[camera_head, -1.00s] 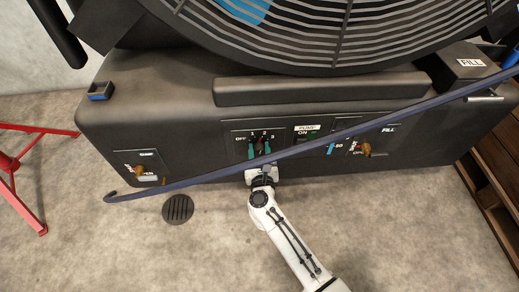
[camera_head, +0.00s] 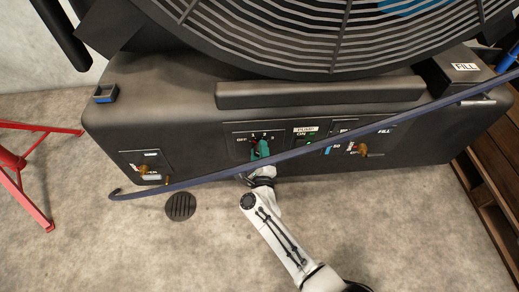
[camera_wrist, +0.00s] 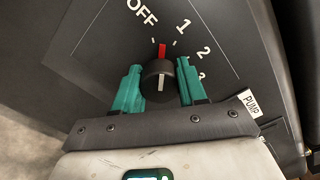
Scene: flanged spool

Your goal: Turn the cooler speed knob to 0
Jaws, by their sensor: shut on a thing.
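The cooler speed knob (camera_wrist: 158,81) is a round black knob with a white line and a red pointer. In the wrist view the pointer lies between the OFF and 1 marks; 2 and 3 follow to the right, and no 0 shows. My gripper (camera_wrist: 161,75) has its two green fingers on either side of the knob, shut on it. In the head view my gripper (camera_head: 258,150) is at the speed panel on the cooler's (camera_head: 200,108) front face, and its fingers hide most of the knob.
A PUMP switch (camera_head: 309,141) sits right of the speed panel. A red stand (camera_head: 20,165) is at left, wooden pallets (camera_head: 495,165) at right. The floor in front is clear.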

